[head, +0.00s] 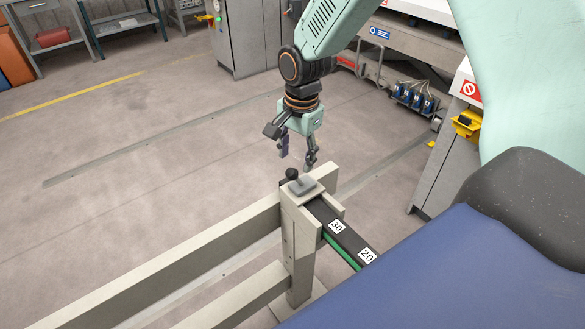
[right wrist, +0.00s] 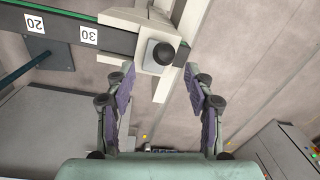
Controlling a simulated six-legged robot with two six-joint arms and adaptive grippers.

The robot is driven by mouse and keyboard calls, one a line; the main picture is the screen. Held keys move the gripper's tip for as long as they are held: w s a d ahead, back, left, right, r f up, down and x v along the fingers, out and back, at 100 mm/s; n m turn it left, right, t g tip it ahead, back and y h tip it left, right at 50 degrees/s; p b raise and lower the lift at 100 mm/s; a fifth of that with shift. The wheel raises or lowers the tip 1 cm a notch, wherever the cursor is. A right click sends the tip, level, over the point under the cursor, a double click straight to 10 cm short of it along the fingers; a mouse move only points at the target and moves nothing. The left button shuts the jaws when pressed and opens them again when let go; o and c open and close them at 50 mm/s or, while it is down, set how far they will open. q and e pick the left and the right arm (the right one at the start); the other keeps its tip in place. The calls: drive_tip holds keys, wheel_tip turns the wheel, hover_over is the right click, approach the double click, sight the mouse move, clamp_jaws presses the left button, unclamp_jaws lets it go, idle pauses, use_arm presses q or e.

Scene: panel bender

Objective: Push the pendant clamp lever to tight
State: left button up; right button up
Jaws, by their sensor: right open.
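A small clamp lever with a black ball knob (head: 292,174) stands by a grey block on top of a beige rail post (head: 301,240). The black knob also shows in the right wrist view (right wrist: 164,54), over the grey square block. My right gripper (head: 297,160) is open and empty, pointing down just above the knob and apart from it. In the right wrist view my right gripper (right wrist: 160,80) has its two padded fingers spread to either side, with the knob ahead between their tips. I cannot read the lever's tight or loose marking. My left gripper is not in view.
A black scale beam with labels 30 (head: 337,227) and 20 runs from the post toward the lower right. Beige rails (head: 180,265) run to the lower left. The floor at left is clear.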

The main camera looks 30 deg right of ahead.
sight(292, 169)
drive_tip(key=f, duration=0.2)
drive_tip(key=w+f, duration=0.1)
drive_tip(key=f, duration=0.1)
drive_tip(key=shift+a+f+b, duration=0.1)
drive_tip(key=shift+a+b, duration=0.2)
drive_tip(key=shift+a, duration=0.1)
drive_tip(key=shift+d+f, duration=0.2)
drive_tip(key=shift+f, duration=0.3)
drive_tip(key=shift+s+d, duration=0.1)
drive_tip(key=shift+s+r, duration=0.1)
drive_tip(key=shift+r, duration=0.05)
drive_tip(key=shift+w+a, duration=0.2)
drive_tip(key=shift+w, duration=0.05)
drive_tip(key=c, duration=0.4)
drive_tip(key=shift+s+d, duration=0.15)
drive_tip(key=c, duration=0.3)
clamp_jaws()
